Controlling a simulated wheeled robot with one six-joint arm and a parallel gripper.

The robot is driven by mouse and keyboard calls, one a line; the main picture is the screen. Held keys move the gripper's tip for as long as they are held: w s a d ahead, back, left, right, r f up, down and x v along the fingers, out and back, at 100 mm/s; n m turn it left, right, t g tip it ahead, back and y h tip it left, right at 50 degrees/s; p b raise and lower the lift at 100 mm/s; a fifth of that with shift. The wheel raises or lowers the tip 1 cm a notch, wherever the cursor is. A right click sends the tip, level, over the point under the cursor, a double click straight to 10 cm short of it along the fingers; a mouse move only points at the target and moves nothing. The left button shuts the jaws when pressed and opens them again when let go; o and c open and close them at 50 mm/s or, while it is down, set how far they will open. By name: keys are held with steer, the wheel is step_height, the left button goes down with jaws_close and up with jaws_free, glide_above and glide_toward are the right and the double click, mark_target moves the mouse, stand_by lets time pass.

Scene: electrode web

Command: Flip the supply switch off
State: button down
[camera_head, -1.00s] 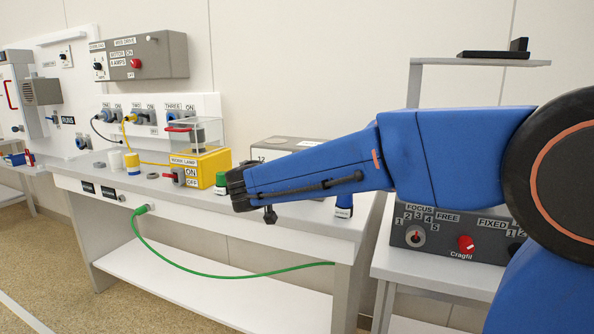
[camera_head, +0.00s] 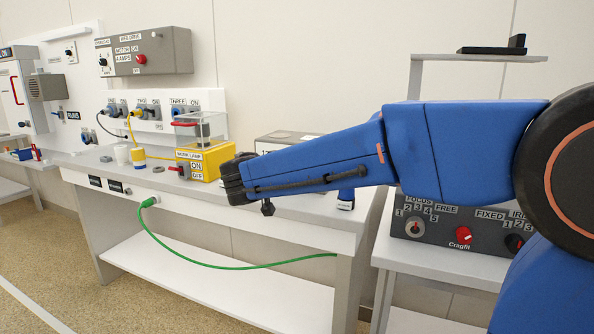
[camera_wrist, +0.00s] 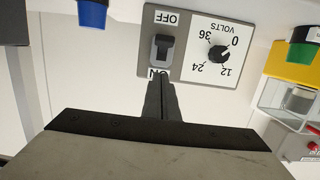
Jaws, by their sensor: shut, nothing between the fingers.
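The supply switch (camera_wrist: 162,50) is a dark lever on a grey panel in the wrist view, which shows it upside down. An OFF label (camera_wrist: 167,18) is above it in the picture and a partly covered ON label (camera_wrist: 157,73) below it. I cannot tell clearly which way the lever is set. My gripper (camera_wrist: 161,80) is shut and empty, with its tips over the ON label, just short of the lever; contact cannot be told. In the head view my gripper (camera_head: 232,182) is in front of the supply box (camera_head: 284,139), whose front is hidden by my arm.
A volts dial (camera_wrist: 219,53) is beside the switch on the same panel. A blue-ended object (camera_wrist: 92,13) and a green-capped one (camera_wrist: 300,52) flank the box. The yellow work lamp box (camera_head: 209,161) stands left of my gripper. A green cable (camera_head: 215,262) hangs below the bench.

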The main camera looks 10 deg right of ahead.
steer(key=s+a+f, duration=0.1)
steer(key=s+a, duration=0.4)
steer(key=s, duration=0.1)
steer(key=shift+s+f, duration=0.35)
steer(key=shift+s, duration=0.1)
